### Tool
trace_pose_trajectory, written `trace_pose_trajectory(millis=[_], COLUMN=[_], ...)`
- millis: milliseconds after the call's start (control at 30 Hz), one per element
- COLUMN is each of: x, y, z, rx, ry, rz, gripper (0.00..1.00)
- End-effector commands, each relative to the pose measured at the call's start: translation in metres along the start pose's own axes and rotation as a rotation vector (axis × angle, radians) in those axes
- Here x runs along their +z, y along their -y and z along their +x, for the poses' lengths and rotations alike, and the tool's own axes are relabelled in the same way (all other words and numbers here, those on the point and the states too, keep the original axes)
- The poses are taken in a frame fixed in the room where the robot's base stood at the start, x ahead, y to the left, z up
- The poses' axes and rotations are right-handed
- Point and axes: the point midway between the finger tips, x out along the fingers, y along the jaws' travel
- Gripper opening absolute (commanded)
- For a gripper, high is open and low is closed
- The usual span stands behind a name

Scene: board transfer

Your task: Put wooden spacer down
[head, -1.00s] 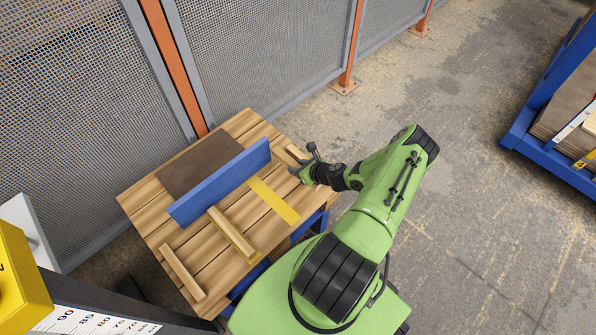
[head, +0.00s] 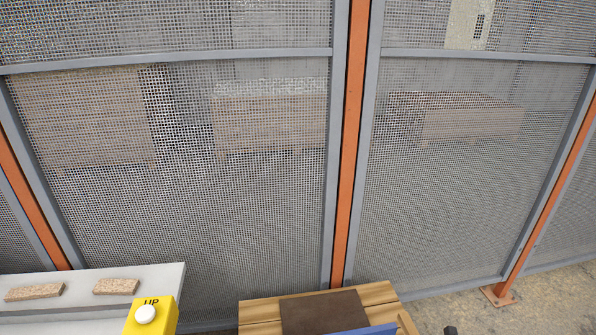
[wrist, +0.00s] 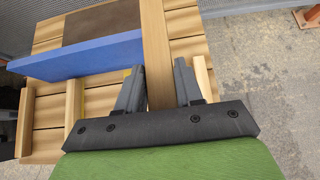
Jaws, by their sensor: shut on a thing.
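In the wrist view, my gripper (wrist: 158,88) is shut on a long wooden spacer (wrist: 156,45). The spacer runs away from me between the two dark fingers, across the lines of the slatted wooden table top (wrist: 185,22). Whether it touches the table I cannot tell. Another short wooden spacer (wrist: 202,76) shows just right of the right finger. Further wooden spacers (wrist: 75,103) lie to the left on the table.
A blue upright board (wrist: 85,60) stands left of the gripper, beside a dark brown sheet (wrist: 100,20). A mesh fence (head: 240,200) stands behind the table. Concrete floor (wrist: 255,70) is free at right.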

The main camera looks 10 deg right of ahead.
Motion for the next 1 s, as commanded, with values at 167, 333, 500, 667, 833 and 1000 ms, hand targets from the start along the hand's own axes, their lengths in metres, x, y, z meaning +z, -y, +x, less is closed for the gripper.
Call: trace_pose_trajectory(millis=[167,333,500,667,833,1000], x=[0.057,0.098,0.115,0.122,0.126,0.129], y=[-0.066,-0.138,-0.178,-0.200,-0.216,-0.229], z=[0.001,-0.011,-0.026,-0.037,-0.048,-0.058], rx=[0.014,0.007,-0.006,-0.012,-0.016,-0.020], ry=[0.002,-0.001,-0.001,-0.001,-0.002,-0.003], rz=[-0.010,-0.005,0.001,0.006,0.017,0.024], gripper=[0.04,0.04,0.04,0.04,0.04,0.04])
